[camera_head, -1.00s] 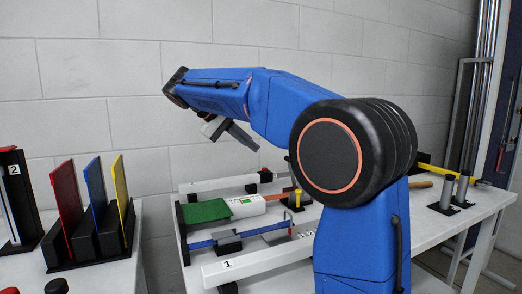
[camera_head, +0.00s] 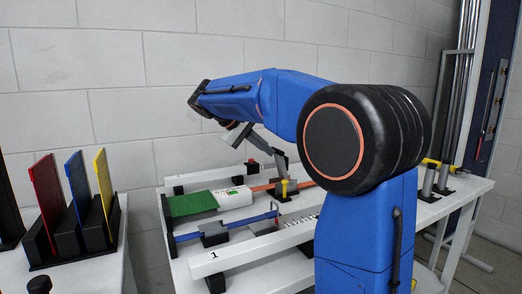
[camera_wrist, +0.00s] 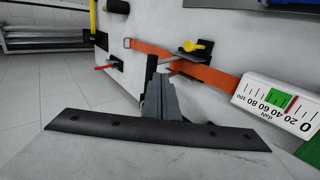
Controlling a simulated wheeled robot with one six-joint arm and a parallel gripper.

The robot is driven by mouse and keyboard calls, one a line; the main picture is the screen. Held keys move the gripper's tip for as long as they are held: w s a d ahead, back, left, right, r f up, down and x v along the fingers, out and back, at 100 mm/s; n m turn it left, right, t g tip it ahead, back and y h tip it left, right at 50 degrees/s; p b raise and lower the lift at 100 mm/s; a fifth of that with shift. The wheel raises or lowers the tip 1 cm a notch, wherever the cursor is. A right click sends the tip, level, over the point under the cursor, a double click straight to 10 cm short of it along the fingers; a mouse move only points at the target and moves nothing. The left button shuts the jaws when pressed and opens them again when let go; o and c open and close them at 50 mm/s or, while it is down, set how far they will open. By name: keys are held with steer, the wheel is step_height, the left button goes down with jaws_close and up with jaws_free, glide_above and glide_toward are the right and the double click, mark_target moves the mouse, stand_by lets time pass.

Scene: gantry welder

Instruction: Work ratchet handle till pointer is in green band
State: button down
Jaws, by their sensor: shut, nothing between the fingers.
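The white gauge box (camera_wrist: 277,103) is at the right in the wrist view, with a daN scale and a green band. Its thin red pointer (camera_wrist: 289,104) is at the band's low-number edge; I cannot tell if it is inside. The ratchet with its yellow-ended handle (camera_wrist: 196,47) sits on the orange strap (camera_wrist: 150,48); its yellow part also shows in the head view (camera_head: 285,187). My gripper (camera_wrist: 157,85) is shut and empty, close to the ratchet. In the head view my gripper (camera_head: 281,160) points down just above it; contact cannot be told.
A green mat (camera_head: 190,204) lies left of the gauge. A blue strap (camera_head: 240,222) runs in front, beside a white rail (camera_head: 245,255) marked 1. Grey posts (camera_head: 443,178) stand at the right. Red, blue and yellow plates (camera_head: 77,180) stand on the left table.

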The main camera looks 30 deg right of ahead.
stand_by(0.3)
steer(key=shift+d+r+y, duration=0.2)
steer(key=shift+d+y, duration=0.05)
steer(key=shift+d, duration=0.3)
steer(key=shift+d+r+y, duration=0.2)
steer(key=shift+d+y, duration=0.05)
steer(key=shift+d, duration=0.25)
